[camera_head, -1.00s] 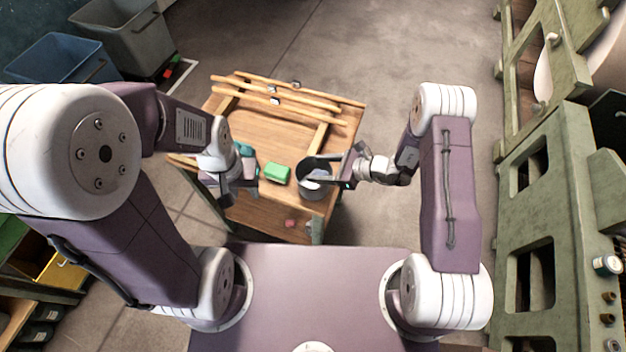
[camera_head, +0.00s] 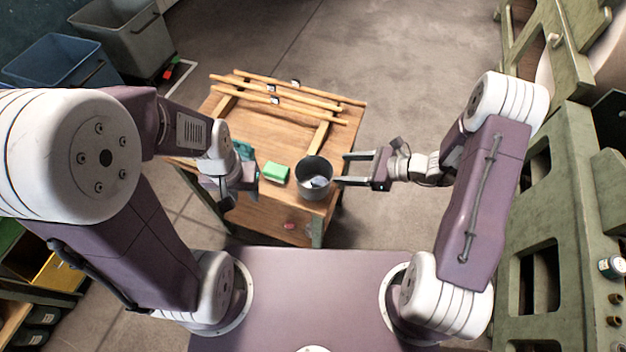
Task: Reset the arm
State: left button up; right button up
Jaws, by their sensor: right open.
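My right gripper (camera_head: 346,168) is open and empty. Its two fingers point left, just right of the grey metal pot (camera_head: 314,189) at the table's right edge, and I cannot tell whether a fingertip touches the pot. A greyish thing (camera_head: 320,182) lies inside the pot. My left gripper (camera_head: 250,187) is over the left part of the wooden table (camera_head: 278,216), left of a green block (camera_head: 276,173). Its fingers are seen edge-on, so its opening is unclear. A teal thing (camera_head: 244,149) shows partly behind it.
A wooden lattice frame (camera_head: 285,92) lies across the table's far side. Blue (camera_head: 58,62) and grey (camera_head: 130,40) bins stand at the far left. A green slotted frame (camera_head: 550,200) stands at the right. Bare floor (camera_head: 410,60) lies beyond the table.

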dwell(0.5)
jog(key=s+a+r+n+g+b, duration=0.2)
jog(key=s+a+r+n, duration=0.1)
jog(key=a+r+n, duration=0.3)
jog(key=s+d+n+g+h, duration=0.2)
jog(key=s+n, duration=0.2)
jog(key=s, duration=0.1)
jog(key=s+d+f+n+h, duration=0.1)
jog(key=s+d+n+h, duration=0.1)
jog(key=d+n+h, duration=0.2)
jog(key=s+d+f+n+t+h+b, duration=0.1)
jog(key=d+n+h, duration=0.4)
jog(key=d, duration=0.5)
jog(key=shift+s+d+f+n, duration=0.2)
jog(key=shift+s+n, duration=0.55)
jog(key=shift+n, duration=0.45)
